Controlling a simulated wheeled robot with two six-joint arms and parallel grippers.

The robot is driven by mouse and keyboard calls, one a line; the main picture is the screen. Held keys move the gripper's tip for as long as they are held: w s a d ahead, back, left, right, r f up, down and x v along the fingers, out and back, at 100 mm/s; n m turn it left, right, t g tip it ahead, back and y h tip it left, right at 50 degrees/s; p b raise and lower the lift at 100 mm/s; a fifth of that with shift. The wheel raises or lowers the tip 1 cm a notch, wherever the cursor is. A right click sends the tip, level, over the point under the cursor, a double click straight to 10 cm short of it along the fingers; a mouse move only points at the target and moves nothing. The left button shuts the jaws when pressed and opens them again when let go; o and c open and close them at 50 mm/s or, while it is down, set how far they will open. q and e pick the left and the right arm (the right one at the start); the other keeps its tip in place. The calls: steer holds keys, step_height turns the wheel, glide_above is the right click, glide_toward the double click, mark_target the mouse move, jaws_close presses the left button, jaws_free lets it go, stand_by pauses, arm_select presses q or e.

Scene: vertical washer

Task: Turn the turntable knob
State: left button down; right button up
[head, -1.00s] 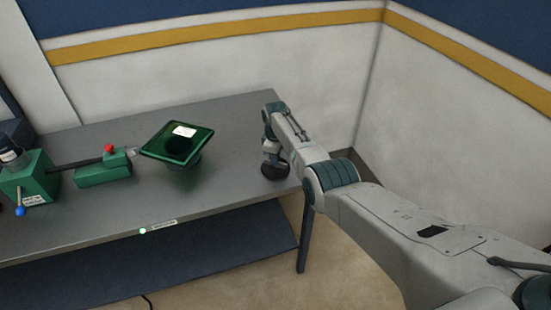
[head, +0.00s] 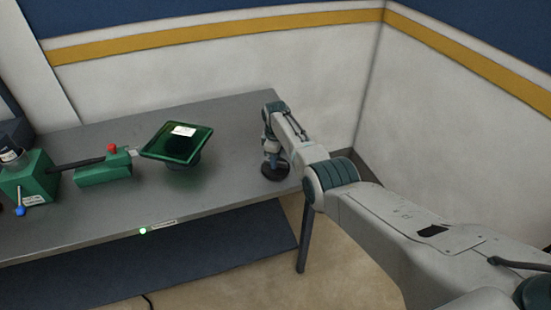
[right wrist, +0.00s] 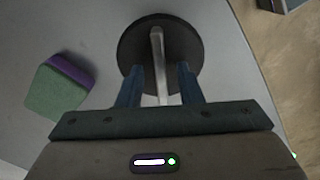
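The turntable is a round black disc with a pale grey bar-shaped knob (right wrist: 157,50) across it. In the right wrist view the disc (right wrist: 190,35) lies ahead of the fingers. In the head view the disc (head: 284,172) sits at the right end of the table, partly covered by my gripper. My right gripper (right wrist: 159,75) is open, with one blue finger on each side of the bar and a visible gap on both sides. It points down over the disc in the head view (head: 272,164). My left gripper is not in view.
The grey table (head: 110,225) carries a green tilted square dish (head: 160,150), a green block with a red button (head: 105,172) and a green box (head: 35,178) at left. A green and purple sponge (right wrist: 58,88) lies left of the disc in the right wrist view. A wall stands behind.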

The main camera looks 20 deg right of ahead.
steer(key=shift+r, duration=0.4)
step_height(320, 180, up, 10)
steer(key=b, duration=0.2)
steer(key=shift+s+f, duration=0.1)
stand_by(1.0)
